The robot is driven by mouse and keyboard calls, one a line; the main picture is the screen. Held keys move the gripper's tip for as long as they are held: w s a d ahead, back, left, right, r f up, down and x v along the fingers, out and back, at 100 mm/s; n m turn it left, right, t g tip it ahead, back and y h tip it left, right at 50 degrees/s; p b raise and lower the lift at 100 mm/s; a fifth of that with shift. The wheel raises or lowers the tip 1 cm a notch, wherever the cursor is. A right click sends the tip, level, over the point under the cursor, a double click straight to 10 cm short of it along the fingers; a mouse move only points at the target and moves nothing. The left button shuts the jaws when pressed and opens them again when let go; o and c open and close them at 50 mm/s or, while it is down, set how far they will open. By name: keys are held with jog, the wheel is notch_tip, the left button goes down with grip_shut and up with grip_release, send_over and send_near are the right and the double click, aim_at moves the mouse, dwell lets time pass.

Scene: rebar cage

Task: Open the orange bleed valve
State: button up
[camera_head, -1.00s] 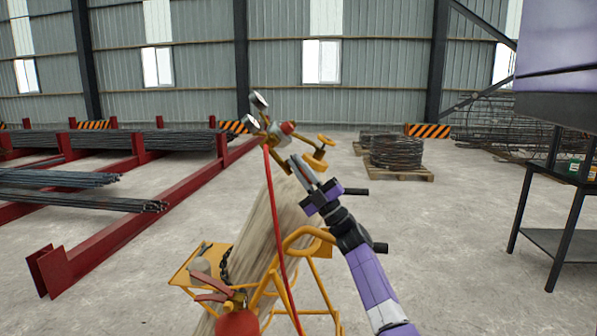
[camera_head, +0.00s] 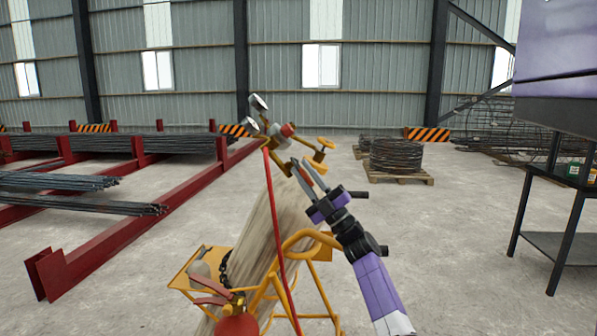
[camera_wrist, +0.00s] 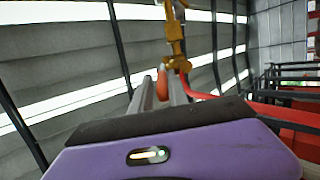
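The yellow-orange valve assembly (camera_head: 318,155) stands on top of the cylinder cart, with small hand-wheels, a red knob (camera_head: 287,130) and round gauges (camera_head: 259,102). I cannot tell for certain which part is the bleed valve. My gripper (camera_head: 301,163) is just below and in front of the assembly, its two grey fingers spread apart. In the wrist view, my gripper (camera_wrist: 161,82) has a rounded orange-red part (camera_wrist: 162,84) showing between its fingers, below yellow fittings (camera_wrist: 175,40). Whether the fingers touch it cannot be seen.
A red hose (camera_head: 275,215) hangs down from the assembly in front of a pale cylinder (camera_head: 262,232). The yellow cart frame (camera_head: 312,245) is below my arm. Red racks with rebar (camera_head: 130,228) stand left, a dark table (camera_head: 560,242) right.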

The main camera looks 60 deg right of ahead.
jog(key=o, duration=0.8)
jog(key=s, duration=0.7)
jog(key=shift+s+a, duration=0.1)
jog(key=shift+s, duration=0.3)
jog(key=shift+c, duration=0.2)
jog(key=s, duration=0.2)
jog(key=shift+s+a+r, duration=0.1)
jog(key=shift+s+r, duration=0.05)
jog(key=shift+s, duration=0.15)
jog(key=c, duration=0.8)
jog(key=shift+o, duration=0.2)
jog(key=shift+s+a, duration=0.1)
jog(key=shift+s, duration=0.15)
